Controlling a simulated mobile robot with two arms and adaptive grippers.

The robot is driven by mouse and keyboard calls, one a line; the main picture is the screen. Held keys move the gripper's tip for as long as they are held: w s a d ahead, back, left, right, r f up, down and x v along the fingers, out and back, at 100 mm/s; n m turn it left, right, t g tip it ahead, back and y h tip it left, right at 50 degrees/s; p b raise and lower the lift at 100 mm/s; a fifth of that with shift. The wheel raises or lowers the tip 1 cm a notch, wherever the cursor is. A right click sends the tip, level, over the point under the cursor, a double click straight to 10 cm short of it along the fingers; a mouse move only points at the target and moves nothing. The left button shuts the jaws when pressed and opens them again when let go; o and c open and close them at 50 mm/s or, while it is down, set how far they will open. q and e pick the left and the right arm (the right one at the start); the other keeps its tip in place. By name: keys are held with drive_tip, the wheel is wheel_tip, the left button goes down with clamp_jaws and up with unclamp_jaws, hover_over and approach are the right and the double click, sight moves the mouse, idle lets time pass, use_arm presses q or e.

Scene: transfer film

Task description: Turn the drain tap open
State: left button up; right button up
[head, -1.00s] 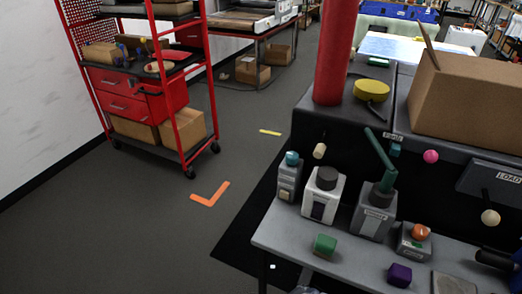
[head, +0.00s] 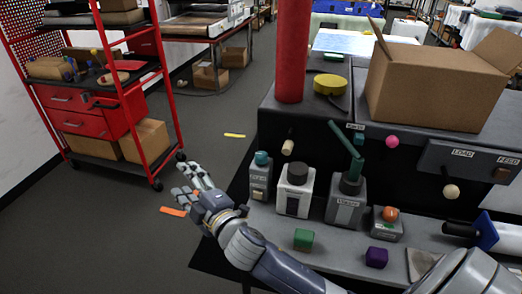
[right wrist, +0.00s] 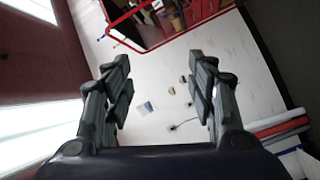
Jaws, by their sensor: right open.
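My right gripper (head: 200,188) is open and empty over the floor, left of the grey shelf; its arm reaches in from the lower right. In the right wrist view its two fingers (right wrist: 160,95) are spread with nothing between them. Small controls line the black machine's front: a cream knob (head: 288,147), a pink knob (head: 392,141) and a beige knob (head: 451,191). A tilted dark green lever (head: 345,139) rises near a grey box with a black top (head: 347,206). The labels are too small to tell which one is the drain tap. My left gripper is out of view.
On the shelf (head: 328,247) stand a white box (head: 294,199), a teal-topped grey box (head: 259,184), an orange-knobbed box (head: 387,230), and green (head: 303,239) and purple (head: 376,257) blocks. A red cart (head: 152,95) stands left.

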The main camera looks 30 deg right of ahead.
drive_tip(key=w+a+r+n+g+y, duration=0.25)
drive_tip(key=a+r+n+y, duration=0.9)
drive_tip(key=n, duration=0.65)
drive_tip(key=n+g+h, duration=1.4)
drive_tip(key=n+g, duration=0.1)
drive_tip(key=n, duration=0.5)
hover_over(261, 154)
wheel_tip(261, 154, down, 3)
drive_tip(key=shift+n, duration=0.3)
wheel_tip(261, 154, down, 10)
drive_tip(key=p, duration=0.2)
drive_tip(key=shift+f+p, duration=0.15)
drive_tip(key=shift+p, duration=0.2)
drive_tip(key=shift+c, duration=0.2)
